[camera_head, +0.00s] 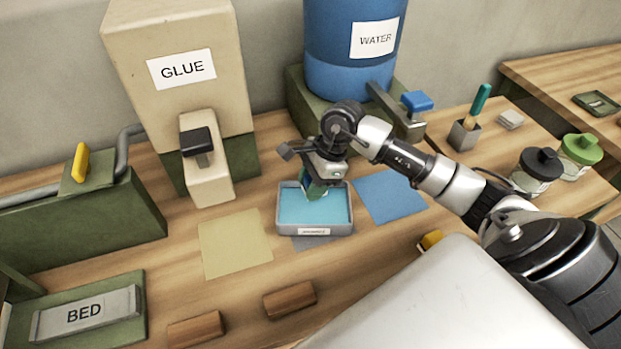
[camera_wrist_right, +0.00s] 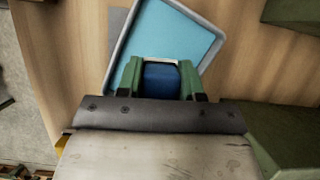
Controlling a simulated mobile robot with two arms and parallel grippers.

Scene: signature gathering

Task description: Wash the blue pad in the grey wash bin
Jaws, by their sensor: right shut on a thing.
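The grey wash bin (camera_head: 315,230) stands mid-table with light blue water in it. My right gripper (camera_head: 317,192) points down over the bin, its green fingers at or just above the water. In the right wrist view my right gripper (camera_wrist_right: 161,80) is shut on the blue pad (camera_wrist_right: 161,82), which shows dark blue between the green fingers. The bin's grey rim (camera_wrist_right: 120,50) surrounds the water behind it. In the head view the pad is hidden by the fingers. I cannot tell whether the pad touches the water. My left gripper is not in view.
A blue mat (camera_head: 390,196) lies right of the bin and a yellowish mat (camera_head: 235,243) left. The glue dispenser (camera_head: 180,95) and blue water tank (camera_head: 345,50) stand behind. Two wooden blocks (camera_head: 289,299) lie in front. A brush holder (camera_head: 464,135) and jars (camera_head: 537,170) are right.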

